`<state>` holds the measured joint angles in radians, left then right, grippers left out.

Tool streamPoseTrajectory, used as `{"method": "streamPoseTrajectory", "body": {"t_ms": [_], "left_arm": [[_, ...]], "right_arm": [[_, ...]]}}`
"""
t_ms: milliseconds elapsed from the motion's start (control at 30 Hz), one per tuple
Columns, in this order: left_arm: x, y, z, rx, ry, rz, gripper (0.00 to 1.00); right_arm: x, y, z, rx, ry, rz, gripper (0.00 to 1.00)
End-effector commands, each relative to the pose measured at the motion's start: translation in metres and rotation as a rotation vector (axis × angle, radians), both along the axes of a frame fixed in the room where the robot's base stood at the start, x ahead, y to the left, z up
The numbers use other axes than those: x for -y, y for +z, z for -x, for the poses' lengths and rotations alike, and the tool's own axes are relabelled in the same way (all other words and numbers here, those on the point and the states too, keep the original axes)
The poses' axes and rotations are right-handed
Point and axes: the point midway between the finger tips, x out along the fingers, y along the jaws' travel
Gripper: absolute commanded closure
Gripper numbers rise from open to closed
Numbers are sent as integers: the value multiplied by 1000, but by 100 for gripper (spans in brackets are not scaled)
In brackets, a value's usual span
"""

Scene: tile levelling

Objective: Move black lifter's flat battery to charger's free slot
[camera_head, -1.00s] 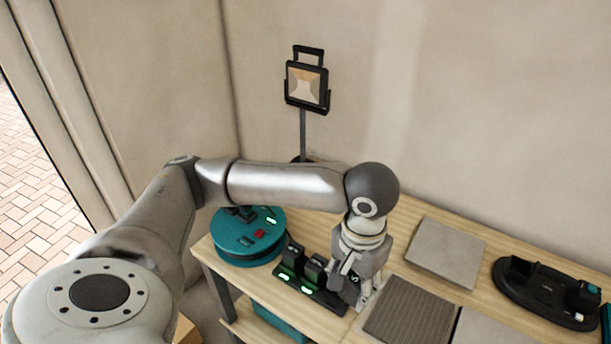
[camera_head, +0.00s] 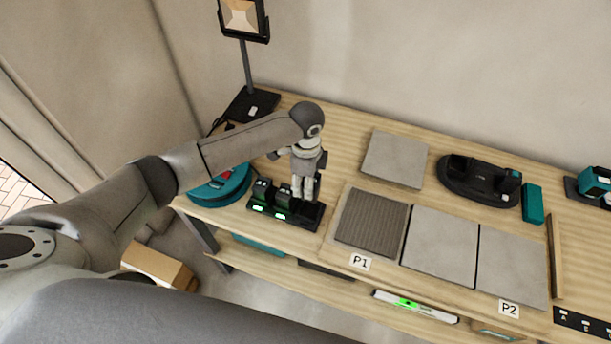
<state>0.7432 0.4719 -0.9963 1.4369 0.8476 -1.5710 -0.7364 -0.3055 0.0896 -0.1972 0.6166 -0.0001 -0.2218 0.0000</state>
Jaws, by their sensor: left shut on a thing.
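The black charger (camera_head: 262,208) stands near the bench's front left edge. Dark batteries (camera_head: 261,188) sit in its left slots above green lights. My left gripper (camera_head: 303,196) points down over the charger's right end, shut on a dark battery (camera_head: 317,186) that is mostly hidden by the fingers. I cannot tell whether this battery is seated in the slot. My right gripper is not in view.
A round teal device (camera_head: 222,190) stands left of the charger, partly behind my arm. Tiles (camera_head: 440,243) lie right of it, with another tile (camera_head: 394,158) behind. A teal block (camera_head: 533,203) is beside the lifter. A lamp (camera_head: 244,18) stands at the back.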

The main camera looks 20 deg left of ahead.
Motion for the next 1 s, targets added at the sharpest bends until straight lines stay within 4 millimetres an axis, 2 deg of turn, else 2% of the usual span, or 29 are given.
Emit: {"method": "streamPoseTrajectory", "body": {"t_ms": [167,367,800,1000], "left_arm": [[0,-10,0,0,-105,2,78],[-1,-18,0,1,-123,2,78],[-1,-55,0,2,-121,1,78],[-1,-65,0,2,-121,1,78]], "right_arm": [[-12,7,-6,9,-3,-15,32],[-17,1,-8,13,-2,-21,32],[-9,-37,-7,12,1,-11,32],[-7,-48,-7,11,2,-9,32]]}}
